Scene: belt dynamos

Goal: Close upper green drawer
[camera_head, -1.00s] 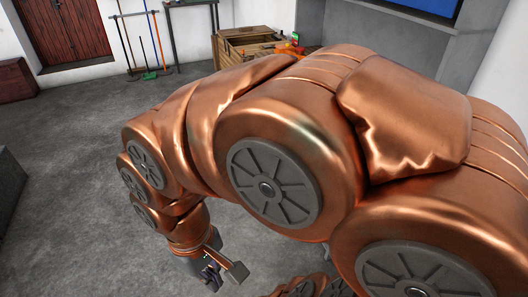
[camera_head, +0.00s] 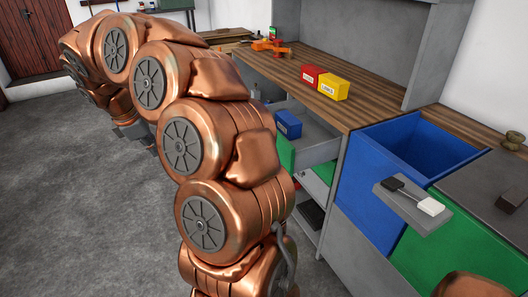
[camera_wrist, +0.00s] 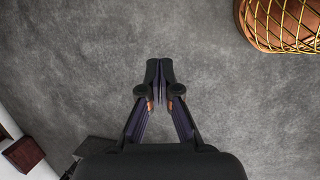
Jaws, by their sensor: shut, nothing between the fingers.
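The upper green drawer (camera_head: 285,153) is pulled out from under the wooden-topped workbench in the head view. Its green front is partly hidden behind my arm, and its grey side wall shows. A blue box (camera_head: 288,124) sits in it. My gripper (camera_wrist: 160,75) is shut and empty, pointing over bare grey floor in the wrist view. In the head view my arm reaches to the far left, away from the drawer, and the fingertips cannot be made out.
A lower open compartment (camera_head: 311,215) shows beneath the drawer. Red (camera_head: 311,76) and yellow (camera_head: 334,88) boxes stand on the worktop (camera_head: 290,84). A blue bin (camera_head: 385,180) is to the right. A brown object under yellow netting (camera_wrist: 285,22) appears upper right. Floor at left is clear.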

